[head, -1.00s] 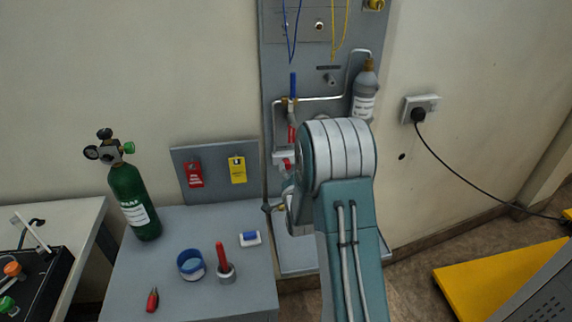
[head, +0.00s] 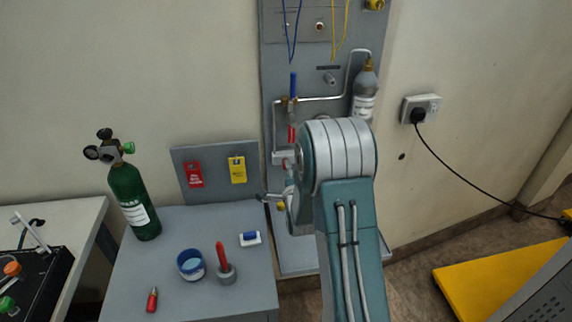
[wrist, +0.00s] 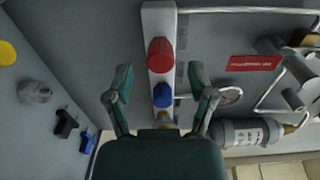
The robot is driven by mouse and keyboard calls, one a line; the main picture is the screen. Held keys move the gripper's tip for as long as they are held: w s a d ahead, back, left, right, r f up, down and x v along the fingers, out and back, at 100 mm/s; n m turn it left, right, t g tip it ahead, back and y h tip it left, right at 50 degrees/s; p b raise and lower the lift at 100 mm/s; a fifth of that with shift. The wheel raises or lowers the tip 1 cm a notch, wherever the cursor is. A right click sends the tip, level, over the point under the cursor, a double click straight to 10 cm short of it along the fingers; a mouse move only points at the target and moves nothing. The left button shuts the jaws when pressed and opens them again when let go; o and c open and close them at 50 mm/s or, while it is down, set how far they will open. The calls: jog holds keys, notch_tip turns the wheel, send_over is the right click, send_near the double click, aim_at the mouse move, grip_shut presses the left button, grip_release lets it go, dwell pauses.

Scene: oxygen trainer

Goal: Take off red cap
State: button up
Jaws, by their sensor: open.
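The red cap (wrist: 159,55) sits on a pale upright block (wrist: 158,14) on the grey panel in the wrist view. A blue cap (wrist: 162,95) is on the same block, nearer to my gripper. My gripper (wrist: 160,76) is open and empty, with one finger on each side of the block. The red cap appears ahead of and between the fingertips, and I see no contact. In the head view my arm hides most of this block, and one finger of my gripper shows left of the arm.
A grey bottle (wrist: 247,132) and metal pipes (wrist: 246,12) are on the right in the wrist view. In the head view a green cylinder (head: 134,203), a blue cup (head: 190,264) and a red-handled tool (head: 222,258) stand on the grey table (head: 150,262).

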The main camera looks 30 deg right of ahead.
dwell(0.3)
jog(key=m, duration=0.3)
dwell(0.3)
jog(key=m, duration=0.4)
jog(key=shift+d+m, duration=0.1)
jog(key=shift+m, duration=1.6)
